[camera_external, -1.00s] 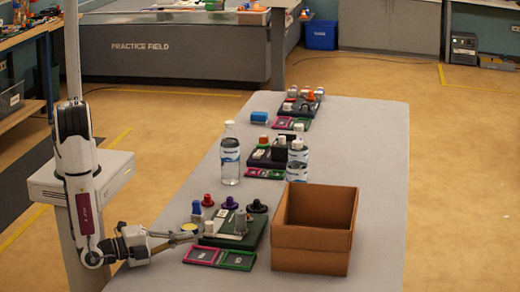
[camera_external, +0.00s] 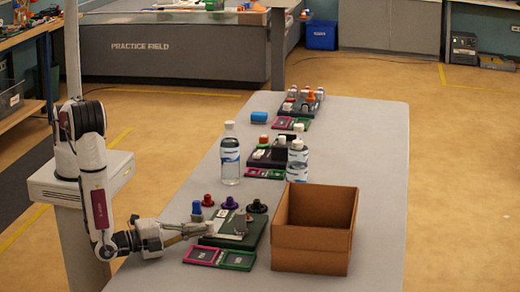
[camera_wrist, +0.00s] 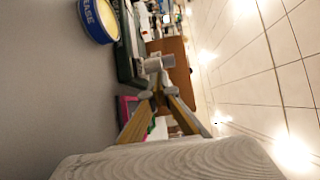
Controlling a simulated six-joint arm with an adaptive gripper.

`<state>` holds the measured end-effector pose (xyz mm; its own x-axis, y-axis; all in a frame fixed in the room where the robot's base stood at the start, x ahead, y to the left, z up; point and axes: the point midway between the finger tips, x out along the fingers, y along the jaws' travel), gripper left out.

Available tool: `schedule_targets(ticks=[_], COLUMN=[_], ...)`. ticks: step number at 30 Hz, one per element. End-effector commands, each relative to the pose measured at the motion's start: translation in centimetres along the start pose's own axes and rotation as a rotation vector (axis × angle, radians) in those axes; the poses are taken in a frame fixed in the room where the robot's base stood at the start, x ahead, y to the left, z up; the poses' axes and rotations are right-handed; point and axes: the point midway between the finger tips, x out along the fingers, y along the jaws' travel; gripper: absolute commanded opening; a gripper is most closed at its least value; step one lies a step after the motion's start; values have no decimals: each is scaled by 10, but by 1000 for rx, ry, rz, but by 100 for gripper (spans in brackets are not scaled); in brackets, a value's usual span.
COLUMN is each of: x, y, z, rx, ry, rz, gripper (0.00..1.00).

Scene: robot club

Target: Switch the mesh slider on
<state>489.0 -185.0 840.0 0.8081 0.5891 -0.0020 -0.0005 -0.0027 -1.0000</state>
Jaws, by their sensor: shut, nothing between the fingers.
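A dark green board (camera_external: 253,231) lies on the near part of the table, with small white and grey fittings on top. I cannot tell for sure which fitting is the mesh slider. My gripper (camera_external: 211,229) is level and low at the board's left side, its closed fingertips at or just over its left edge. In the wrist view the fingers (camera_wrist: 158,93) meet at the tips and hold nothing. A grey cylindrical part (camera_wrist: 154,64) shows just beyond the tips; I cannot tell whether they touch it. The gripper hides some of the board's left side.
A cardboard box (camera_external: 311,255) stands right of the board. Pink and green frames (camera_external: 202,256) lie in front. Blue, red, purple and black knobs (camera_external: 230,202) stand behind. A grease tin (camera_wrist: 99,20) is close by. A bottle (camera_external: 229,155) stands farther back.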

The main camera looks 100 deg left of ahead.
Motion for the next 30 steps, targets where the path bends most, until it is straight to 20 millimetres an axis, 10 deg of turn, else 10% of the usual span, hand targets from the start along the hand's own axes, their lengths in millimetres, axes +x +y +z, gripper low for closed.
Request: schedule_targets(ticks=[15,30], x=[32,34], y=[0,0], z=[44,46], rx=[2,-1], ry=[-3,0], rz=[-1,0], gripper=[0,0])
